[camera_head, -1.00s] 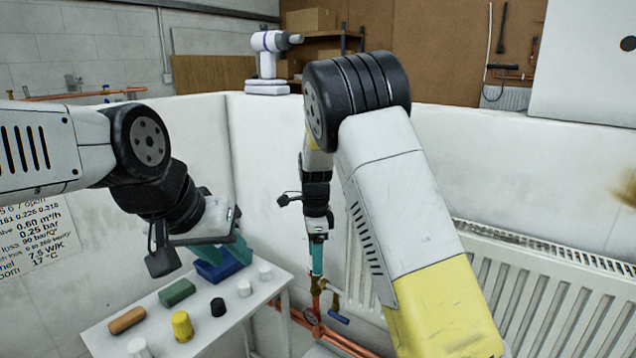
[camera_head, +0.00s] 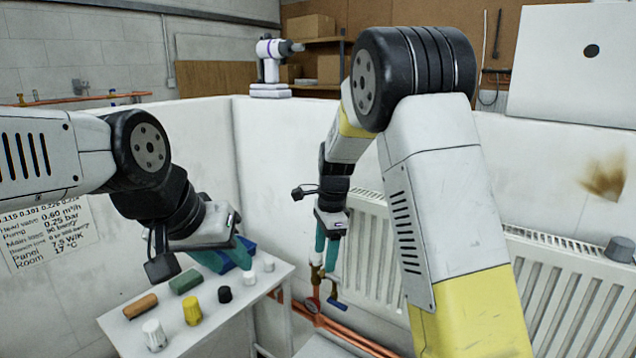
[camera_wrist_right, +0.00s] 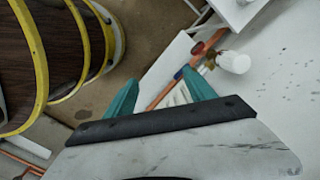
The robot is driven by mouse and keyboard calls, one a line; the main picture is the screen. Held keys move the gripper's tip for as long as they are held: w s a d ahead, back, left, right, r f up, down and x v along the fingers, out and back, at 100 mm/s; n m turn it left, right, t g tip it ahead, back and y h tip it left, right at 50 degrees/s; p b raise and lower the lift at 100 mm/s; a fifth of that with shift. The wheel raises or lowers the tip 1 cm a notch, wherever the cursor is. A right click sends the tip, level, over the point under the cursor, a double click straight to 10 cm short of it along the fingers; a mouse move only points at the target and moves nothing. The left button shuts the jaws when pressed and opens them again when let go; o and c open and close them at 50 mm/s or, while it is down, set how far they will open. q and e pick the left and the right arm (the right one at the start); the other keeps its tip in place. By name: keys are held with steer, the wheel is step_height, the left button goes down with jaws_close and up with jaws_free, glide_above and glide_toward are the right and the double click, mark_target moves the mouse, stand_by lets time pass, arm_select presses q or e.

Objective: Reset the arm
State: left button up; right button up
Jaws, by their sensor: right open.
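My right arm comes in from the right in the head view, with a large black joint and a white and yellow link. My right gripper (camera_head: 326,262) has teal fingers pointing down, close above or in front of the brass valve (camera_head: 317,278). In the right wrist view my right gripper (camera_wrist_right: 161,86) has its fingers apart with nothing between them.
Several caps and blocks stand on the table, including a yellow cap (camera_head: 191,310) and a green block (camera_head: 185,281). Copper pipes (camera_head: 345,331) with a blue lever (camera_head: 337,304) run below my right gripper. A white radiator (camera_head: 572,300) is behind my right arm.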

steer(key=s+d+r+n+t+y, duration=0.25)
steer(key=s+d+r+n, duration=0.55)
steer(key=s+r, duration=0.45)
steer(key=s+d+r+n+t+h, duration=0.1)
steer(key=s+d+r+n+t, duration=0.1)
steer(key=s+n, duration=0.5)
steer(key=s+d+t, duration=0.1)
steer(key=s+d, duration=0.1)
steer(key=s, duration=0.3)
steer(key=shift+d+r, duration=0.2)
